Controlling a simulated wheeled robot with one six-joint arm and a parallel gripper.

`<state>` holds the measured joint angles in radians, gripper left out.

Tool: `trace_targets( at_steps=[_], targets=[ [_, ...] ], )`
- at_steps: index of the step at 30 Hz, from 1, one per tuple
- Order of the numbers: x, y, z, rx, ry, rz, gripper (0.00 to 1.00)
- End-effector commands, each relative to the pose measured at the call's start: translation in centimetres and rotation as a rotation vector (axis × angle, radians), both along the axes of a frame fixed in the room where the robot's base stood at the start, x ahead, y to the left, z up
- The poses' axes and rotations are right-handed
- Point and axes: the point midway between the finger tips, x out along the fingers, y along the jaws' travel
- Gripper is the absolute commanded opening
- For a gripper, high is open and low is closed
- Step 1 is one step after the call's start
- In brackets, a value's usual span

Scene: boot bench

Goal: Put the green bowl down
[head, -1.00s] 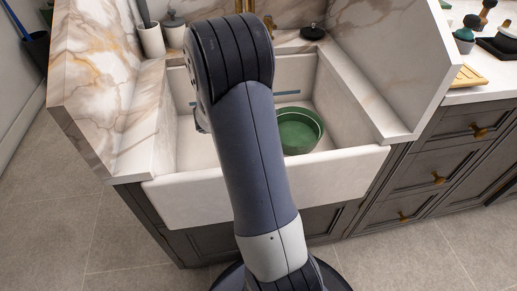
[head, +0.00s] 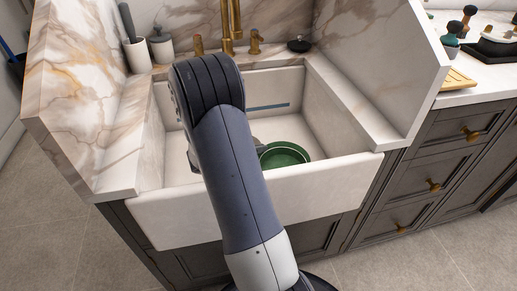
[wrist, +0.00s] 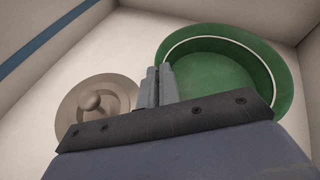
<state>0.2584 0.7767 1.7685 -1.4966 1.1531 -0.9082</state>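The green bowl (head: 285,154) is inside the white sink (head: 337,190), low behind its front wall, which hides the bowl's lower part in the head view. In the wrist view the bowl (wrist: 225,75) fills the upper right, with its inside showing empty. My gripper (wrist: 159,72) is at the bowl's left rim, its two fingers close together with the rim between them. My arm hides the gripper in the head view. I cannot tell whether the bowl's base touches the sink floor.
A round drain strainer (wrist: 95,105) lies on the sink floor left of the bowl. A brass faucet (head: 231,25) stands behind the sink. Marble walls (head: 85,75) flank both sides. A black stopper (head: 299,44) sits on the back ledge.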

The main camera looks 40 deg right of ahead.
Motion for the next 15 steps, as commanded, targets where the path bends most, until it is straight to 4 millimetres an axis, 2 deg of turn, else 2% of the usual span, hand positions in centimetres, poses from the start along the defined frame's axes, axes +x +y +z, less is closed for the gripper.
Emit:
trace_targets(
  at_steps=[1,9,15],
  targets=[
    [0.0,0.0,-0.11,0.0,0.0,0.0,0.05],
    [-0.01,0.0,-0.06,0.0,0.001,0.0,0.25],
    [0.0,0.0,0.0,0.0,0.0,0.0,0.25]
  ],
)
